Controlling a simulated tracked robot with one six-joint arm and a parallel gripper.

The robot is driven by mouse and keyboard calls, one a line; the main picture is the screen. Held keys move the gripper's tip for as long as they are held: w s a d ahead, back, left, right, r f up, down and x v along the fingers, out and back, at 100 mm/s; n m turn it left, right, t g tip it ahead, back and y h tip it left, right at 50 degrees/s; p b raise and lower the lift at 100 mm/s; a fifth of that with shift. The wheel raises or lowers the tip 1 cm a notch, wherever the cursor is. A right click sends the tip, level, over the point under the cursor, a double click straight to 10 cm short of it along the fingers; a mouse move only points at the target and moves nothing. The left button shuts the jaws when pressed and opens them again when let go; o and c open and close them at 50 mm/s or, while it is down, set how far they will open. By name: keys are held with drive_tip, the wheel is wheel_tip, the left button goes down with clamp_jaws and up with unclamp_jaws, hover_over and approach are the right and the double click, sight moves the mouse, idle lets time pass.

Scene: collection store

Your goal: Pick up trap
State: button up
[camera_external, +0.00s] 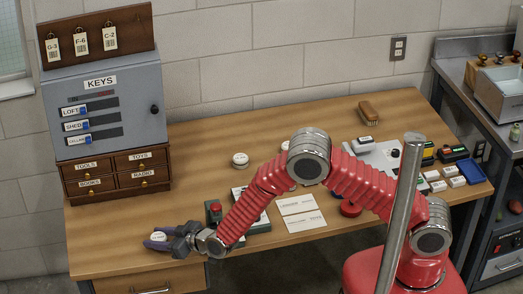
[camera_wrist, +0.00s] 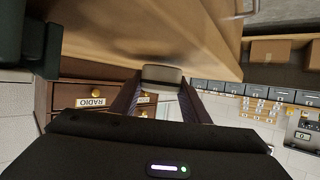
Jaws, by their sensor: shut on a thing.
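A small round trap (camera_external: 159,236) with a pale, lettered top sits between the fingers of my gripper (camera_external: 157,239), over the front left part of the wooden desk. My gripper is shut on it. In the wrist view the trap (camera_wrist: 162,74) is a pale disc with a dark band, between the two dark fingers (camera_wrist: 161,98). I cannot tell whether the trap touches the desk or is held just above it. Its lower side is hidden.
A grey key cabinet (camera_external: 103,105) stands on small labelled drawers (camera_external: 117,174) behind my gripper. Another round white-topped item (camera_external: 240,160) is mid-desk. A device with a red knob (camera_external: 214,208) and white cards (camera_external: 300,213) lie to the right. The desk's front left is clear.

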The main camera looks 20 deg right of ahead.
sight(157, 236)
wheel_tip(157, 236, up, 9)
drive_tip(key=shift+r, duration=0.1)
idle(0.3)
idle(0.9)
wheel_tip(157, 236, up, 26)
drive_tip(key=w+d+r+m+t+h, duration=0.1)
drive_tip(key=w+d+m+t+h, duration=0.65)
drive_tip(key=w+d, duration=2.05)
drive_tip(key=w+d+m+g+h, duration=0.2)
drive_tip(key=d+m+g+h, duration=0.25)
drive_tip(key=d, duration=0.85)
drive_tip(key=w+d+f+m+g+h, duration=0.1)
drive_tip(key=w+d+m+g+h, duration=0.3)
drive_tip(key=d, duration=0.9)
drive_tip(key=d+m+g+h, duration=0.2)
drive_tip(key=d+m+h, duration=0.4)
drive_tip(key=d, duration=0.7)
wheel_tip(157, 236, down, 26)
drive_tip(key=shift+a, duration=0.15)
